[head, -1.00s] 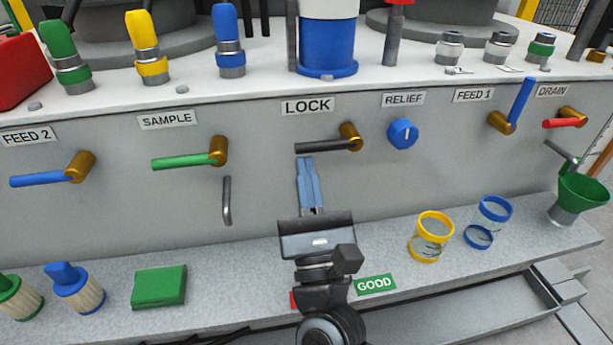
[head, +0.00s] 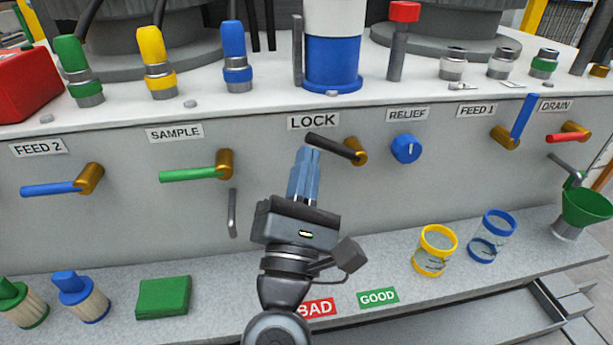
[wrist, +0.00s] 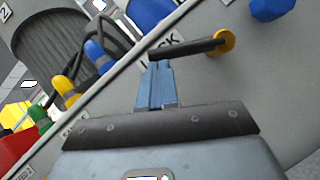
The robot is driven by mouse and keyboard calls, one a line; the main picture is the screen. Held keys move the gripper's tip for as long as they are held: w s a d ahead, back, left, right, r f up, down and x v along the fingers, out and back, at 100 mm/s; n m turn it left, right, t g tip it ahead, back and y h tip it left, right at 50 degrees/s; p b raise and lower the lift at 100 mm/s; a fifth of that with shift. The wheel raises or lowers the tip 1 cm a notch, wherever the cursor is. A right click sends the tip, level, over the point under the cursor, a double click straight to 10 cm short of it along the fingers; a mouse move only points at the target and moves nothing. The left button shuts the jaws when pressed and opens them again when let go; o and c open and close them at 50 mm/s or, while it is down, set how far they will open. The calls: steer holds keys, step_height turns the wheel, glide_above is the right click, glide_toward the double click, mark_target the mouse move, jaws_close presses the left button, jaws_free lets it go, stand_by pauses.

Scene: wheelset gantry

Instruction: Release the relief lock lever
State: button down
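The lock lever (head: 332,146) is a black bar on a brass hub under the LOCK label. Its free left end is tilted up, with the hub at the lower right. The wrist view also shows the black lever (wrist: 188,47) just beyond my fingers. My gripper (head: 308,155) points up from below, its blue fingers together and shut with nothing visible between them. The fingertips are at the underside of the lever's free end, seemingly touching it. The blue relief knob (head: 406,149) with a white mark sits to the right under the RELIEF label.
The green sample lever (head: 190,174) and a grey hooked handle (head: 232,213) are left of my gripper. The feed 1 lever (head: 521,118) stands to the right. The ledge below holds a green block (head: 164,296), a yellow-rimmed jar (head: 435,250) and a blue-rimmed jar (head: 491,236).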

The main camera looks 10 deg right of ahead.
mark_target(319, 138)
steer(key=m, duration=0.1)
steer(key=r+m+g+h, duration=0.1)
steer(key=m, duration=0.1)
steer(key=r+m+g+h, duration=0.1)
steer(key=shift+d+r, duration=0.1)
steer(key=shift+d, duration=0.15)
steer(key=m+g, duration=0.1)
steer(key=d+r+m, duration=0.1)
steer(key=m, duration=0.1)
steer(key=r+m+g+h, duration=0.1)
steer(key=shift+d+r+m+g, duration=0.1)
steer(key=shift+d+m+g, duration=0.05)
steer(key=shift+m+g, duration=0.2)
steer(key=shift+d+r+m+g+y+p, duration=0.1)
steer(key=shift+d+r+m+g, duration=0.35)
steer(key=shift+m, duration=0.45)
steer(key=shift+d+r+m+g+y+p, duration=0.15)
steer(key=shift+d+r+m+g, duration=0.15)
steer(key=shift+d+m+g, duration=0.45)
steer(key=shift+d+r+m+g+y+p, duration=0.1)
steer(key=shift+d+r+m+g, duration=0.25)
steer(key=shift+m, duration=0.65)
steer(key=shift+d, duration=0.2)
steer(key=shift+a, duration=0.15)
